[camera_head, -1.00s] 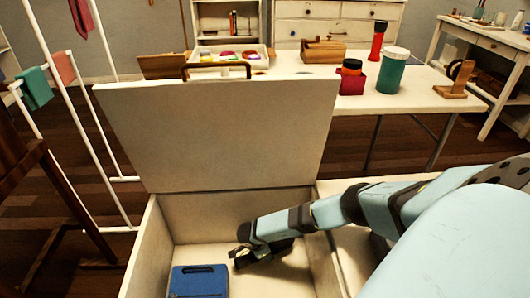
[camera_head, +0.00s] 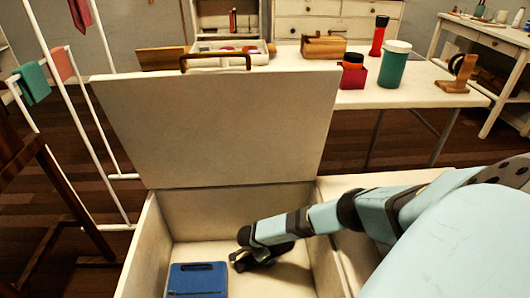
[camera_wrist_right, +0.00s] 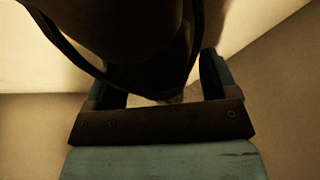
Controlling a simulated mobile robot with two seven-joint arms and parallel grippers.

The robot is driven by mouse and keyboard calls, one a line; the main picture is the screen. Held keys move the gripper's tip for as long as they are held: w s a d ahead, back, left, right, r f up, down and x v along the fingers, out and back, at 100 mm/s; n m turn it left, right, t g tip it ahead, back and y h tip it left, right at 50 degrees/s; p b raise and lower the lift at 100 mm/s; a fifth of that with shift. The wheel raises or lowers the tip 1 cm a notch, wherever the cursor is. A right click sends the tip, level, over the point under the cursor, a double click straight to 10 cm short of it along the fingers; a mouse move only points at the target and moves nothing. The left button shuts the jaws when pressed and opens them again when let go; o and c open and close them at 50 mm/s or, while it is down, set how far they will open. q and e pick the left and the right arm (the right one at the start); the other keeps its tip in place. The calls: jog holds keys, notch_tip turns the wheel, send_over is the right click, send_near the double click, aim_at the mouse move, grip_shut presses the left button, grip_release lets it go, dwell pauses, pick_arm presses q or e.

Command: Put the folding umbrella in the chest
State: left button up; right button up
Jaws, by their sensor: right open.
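The chest (camera_head: 210,135) stands open in the head view, its pale lid raised at the back and its box in front. My right arm reaches in over the right wall. My right gripper (camera_head: 258,250) is low inside the chest; its jaws are open. A dark object, apparently the folding umbrella (camera_head: 264,257), is at the gripper near the chest floor. In the right wrist view the dark umbrella (camera_wrist_right: 130,40), with a thin strap loop, fills the space at and between the open fingers (camera_wrist_right: 160,95). Whether it touches the floor is unclear. My left gripper is not in view.
A blue case (camera_head: 198,280) lies in the chest, left of the gripper. Behind the lid, a white table (camera_head: 425,90) holds a green cup (camera_head: 393,66), a red container (camera_head: 352,75) and a wooden stand (camera_head: 460,75). A white rack (camera_head: 100,120) stands at the left.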

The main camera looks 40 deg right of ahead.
jog(key=p+v, duration=0.2)
jog(key=v, duration=0.2)
jog(key=shift+d+r, duration=0.15)
pick_arm(q)
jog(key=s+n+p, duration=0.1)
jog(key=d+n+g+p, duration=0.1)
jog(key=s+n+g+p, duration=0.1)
jog(key=p, duration=0.1)
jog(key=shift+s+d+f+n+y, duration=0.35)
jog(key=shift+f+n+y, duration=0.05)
pick_arm(e)
jog(key=v, duration=0.8)
